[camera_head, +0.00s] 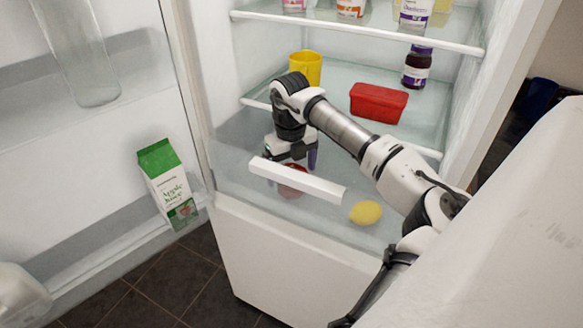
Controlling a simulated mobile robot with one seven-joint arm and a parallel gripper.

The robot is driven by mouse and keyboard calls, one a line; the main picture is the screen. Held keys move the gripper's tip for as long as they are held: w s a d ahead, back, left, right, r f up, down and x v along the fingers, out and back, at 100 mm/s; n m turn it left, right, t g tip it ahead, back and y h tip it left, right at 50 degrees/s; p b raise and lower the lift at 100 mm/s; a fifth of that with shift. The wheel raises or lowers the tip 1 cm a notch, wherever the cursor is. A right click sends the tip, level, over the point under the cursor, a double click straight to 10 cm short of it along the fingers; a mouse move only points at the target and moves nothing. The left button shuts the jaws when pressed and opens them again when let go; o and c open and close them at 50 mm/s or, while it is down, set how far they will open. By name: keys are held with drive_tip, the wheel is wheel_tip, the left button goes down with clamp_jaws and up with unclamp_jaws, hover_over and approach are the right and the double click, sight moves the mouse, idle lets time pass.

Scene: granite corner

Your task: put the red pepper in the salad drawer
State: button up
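A dark red rounded thing (291,189), which looks like the red pepper, lies in the pulled-out salad drawer (232,150) of the open fridge. The drawer's white front strip (298,180) hides part of it. My gripper (291,158) points down into the drawer, just above and behind the red thing. Its fingertips are partly hidden, so I cannot tell whether they are open or shut, or whether they touch the red thing.
A yellow lemon (366,212) is in the drawer at the right. A purple thing (313,158) shows beside my gripper. On the shelf above are a yellow cup (306,68), red container (378,102) and dark jar (417,67). A juice carton (167,185) stands in the door.

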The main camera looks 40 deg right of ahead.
wheel_tip(320, 180, up, 12)
drive_tip(key=shift+r, duration=0.15)
idle(0.4)
drive_tip(key=shift+a, duration=0.1)
